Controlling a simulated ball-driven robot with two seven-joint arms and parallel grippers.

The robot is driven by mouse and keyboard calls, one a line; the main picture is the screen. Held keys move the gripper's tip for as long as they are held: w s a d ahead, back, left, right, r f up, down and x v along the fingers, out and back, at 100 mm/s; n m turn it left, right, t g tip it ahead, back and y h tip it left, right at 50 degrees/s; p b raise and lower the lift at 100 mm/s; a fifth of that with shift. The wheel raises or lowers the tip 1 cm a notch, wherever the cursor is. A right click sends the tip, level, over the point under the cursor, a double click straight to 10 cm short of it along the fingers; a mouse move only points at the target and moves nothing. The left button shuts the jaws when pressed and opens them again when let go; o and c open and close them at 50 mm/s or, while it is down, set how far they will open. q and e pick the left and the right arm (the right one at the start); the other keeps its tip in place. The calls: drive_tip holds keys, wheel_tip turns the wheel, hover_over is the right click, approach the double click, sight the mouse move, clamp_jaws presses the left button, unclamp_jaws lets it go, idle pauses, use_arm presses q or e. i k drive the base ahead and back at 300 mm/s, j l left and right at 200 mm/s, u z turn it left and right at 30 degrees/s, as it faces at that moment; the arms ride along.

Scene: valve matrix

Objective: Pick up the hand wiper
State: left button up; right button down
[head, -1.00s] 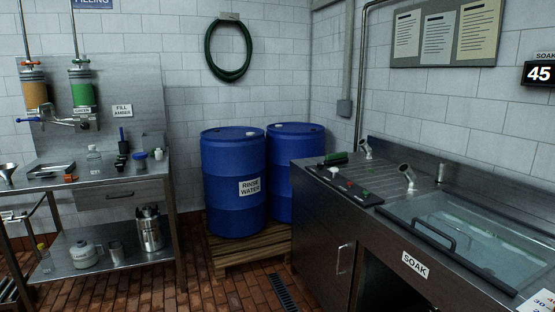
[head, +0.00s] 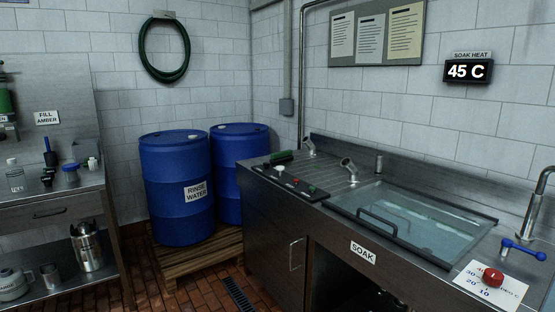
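I cannot tell for sure which thing is the hand wiper. A green and black brush-like object (head: 281,157) lies at the back left of the steel soak counter. A blue bar-shaped object (head: 523,249) lies at the counter's right end, beside a tap. On the left steel table, a dark blue-handled tool (head: 49,155) stands upright near small containers; its kind is too small to tell. Neither of my grippers is in view.
The soak basin (head: 410,222) has a glass-like lid with a dark handle. A red knob (head: 492,277) sits on a numbered card at the right. Blue drums (head: 177,190) stand on a wooden pallet (head: 190,262). Brick floor shows between the left table (head: 50,190) and the counter.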

sight(276, 157)
drive_tip(key=i+j+z, duration=0.1)
drive_tip(key=i+j, duration=1.8)
